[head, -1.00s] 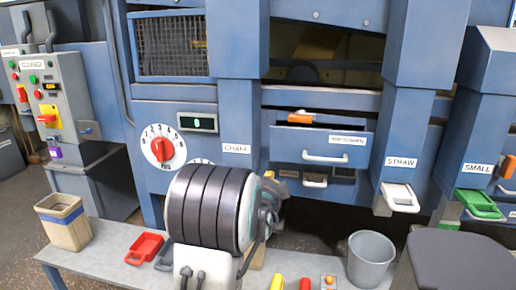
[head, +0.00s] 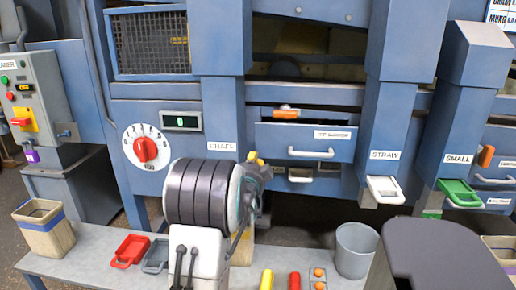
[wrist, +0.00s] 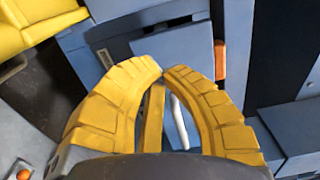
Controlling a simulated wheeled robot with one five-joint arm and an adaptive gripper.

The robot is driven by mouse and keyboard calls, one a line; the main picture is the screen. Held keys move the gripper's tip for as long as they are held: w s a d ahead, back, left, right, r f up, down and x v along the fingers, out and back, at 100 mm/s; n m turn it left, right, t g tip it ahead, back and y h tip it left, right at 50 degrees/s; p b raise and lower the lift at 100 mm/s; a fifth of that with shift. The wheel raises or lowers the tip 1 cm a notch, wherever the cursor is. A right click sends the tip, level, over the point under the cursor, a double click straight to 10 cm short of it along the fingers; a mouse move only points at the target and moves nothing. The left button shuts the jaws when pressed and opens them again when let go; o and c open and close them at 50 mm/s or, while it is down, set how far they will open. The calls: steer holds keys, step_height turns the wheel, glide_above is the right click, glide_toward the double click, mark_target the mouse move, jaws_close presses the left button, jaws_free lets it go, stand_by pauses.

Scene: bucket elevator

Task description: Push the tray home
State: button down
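The tray (head: 305,141) is a blue drawer front with a white bar handle and a small label, in the middle of the machine in the head view. It appears to stand out from the face around it. An orange piece (head: 286,113) sits at its top edge. My gripper's yellow tip (head: 255,158) shows just left of the tray, mostly hidden behind my own arm. In the wrist view my gripper (wrist: 163,70) has its two yellow fingertips nearly together with nothing held. A blue panel and a white handle (wrist: 180,122) lie beyond the fingers; contact cannot be told.
A second handle (head: 300,175) sits below the tray. White (head: 387,190) and green (head: 460,193) chute ends stand to the right. A bench in front bears a grey bucket (head: 356,250), a bin (head: 44,228), red (head: 131,251) and grey scoops, and small coloured pieces.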

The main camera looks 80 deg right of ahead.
mark_target(259, 146)
steer(key=shift+w+d+p, duration=0.15)
steer(key=shift+d+p, duration=0.1)
steer(key=shift+d, duration=1.9)
steer(key=shift+w+d+p, duration=0.15)
steer(key=shift+d+p, duration=0.05)
steer(key=shift+d, duration=1.9)
steer(key=shift+d, duration=0.1)
